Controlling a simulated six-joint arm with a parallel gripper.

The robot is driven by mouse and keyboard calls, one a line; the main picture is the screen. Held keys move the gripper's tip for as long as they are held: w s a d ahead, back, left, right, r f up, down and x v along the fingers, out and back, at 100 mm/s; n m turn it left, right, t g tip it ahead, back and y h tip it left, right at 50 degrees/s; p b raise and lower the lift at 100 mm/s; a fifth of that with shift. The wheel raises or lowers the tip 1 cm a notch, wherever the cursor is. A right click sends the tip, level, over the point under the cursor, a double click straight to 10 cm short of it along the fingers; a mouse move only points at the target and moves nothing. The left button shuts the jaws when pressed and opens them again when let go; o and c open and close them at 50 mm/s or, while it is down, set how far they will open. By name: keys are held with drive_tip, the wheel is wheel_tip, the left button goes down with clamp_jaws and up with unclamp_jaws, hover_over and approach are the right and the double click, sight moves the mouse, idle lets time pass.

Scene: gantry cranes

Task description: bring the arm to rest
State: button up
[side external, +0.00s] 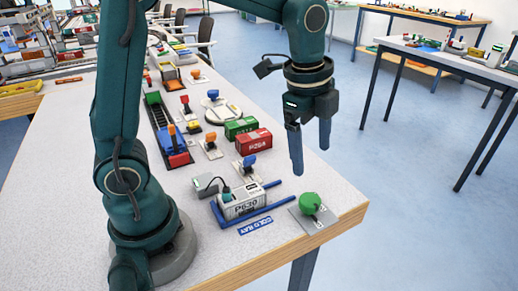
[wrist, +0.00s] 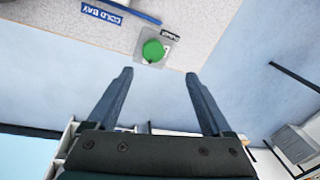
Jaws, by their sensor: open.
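My gripper (side external: 310,150) hangs with its fingers pointing down at the right edge of the table, above and behind the green knob. In the wrist view my gripper (wrist: 160,98) has its two blue-grey fingers wide apart with nothing between them. The green knob (side external: 310,203) sits on a grey plate near the table's front right corner. The knob also shows in the wrist view (wrist: 153,50), beyond the fingertips and apart from them.
A white container marked P620 (side external: 241,203) stands between blue rails by the COLD BAY label (side external: 256,227). A red container (side external: 254,141) and a green container (side external: 240,127) stand behind. Several coloured knobs line the table (side external: 72,190). Open floor lies to the right.

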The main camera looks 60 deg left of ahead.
drive_tip(key=s+a+r+n+t, duration=0.1)
drive_tip(key=s+n+t, duration=0.2)
drive_tip(key=s+n, duration=1)
drive_tip(key=shift+a+r+n+t, duration=0.15)
drive_tip(key=shift+r+n+t, duration=0.2)
drive_tip(key=shift+n, duration=0.45)
